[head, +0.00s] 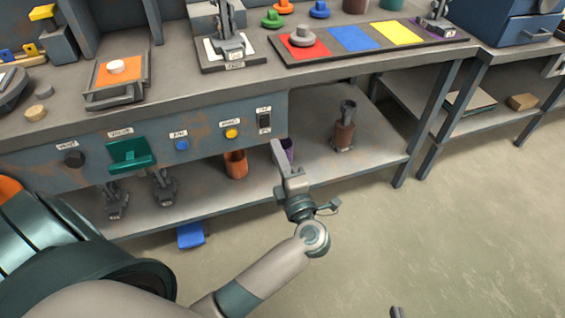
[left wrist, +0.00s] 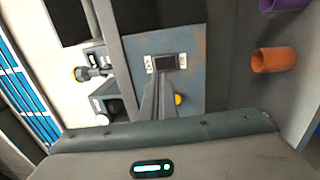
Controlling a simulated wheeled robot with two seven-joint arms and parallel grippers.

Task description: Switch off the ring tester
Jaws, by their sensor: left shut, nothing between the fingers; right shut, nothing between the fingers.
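A dark rocker switch (head: 264,122) with a small label above it sits at the right end of the blue-grey bench front panel. It also shows in the left wrist view (left wrist: 165,62), with a pale label on each side. The label text is too small to read, and I cannot tell which device is the ring tester. My left gripper (head: 277,146) is shut and empty, just below and right of the switch. In the left wrist view its fingers (left wrist: 158,90) point at the switch; I cannot tell if they touch. My right gripper (head: 397,312) shows only a tip at the bottom edge.
The panel also has a yellow button (head: 231,133), a blue button (head: 181,144), a green lever (head: 131,154) and a black knob (head: 74,159). An orange cup (head: 236,165) stands on the shelf below. The floor at right is clear.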

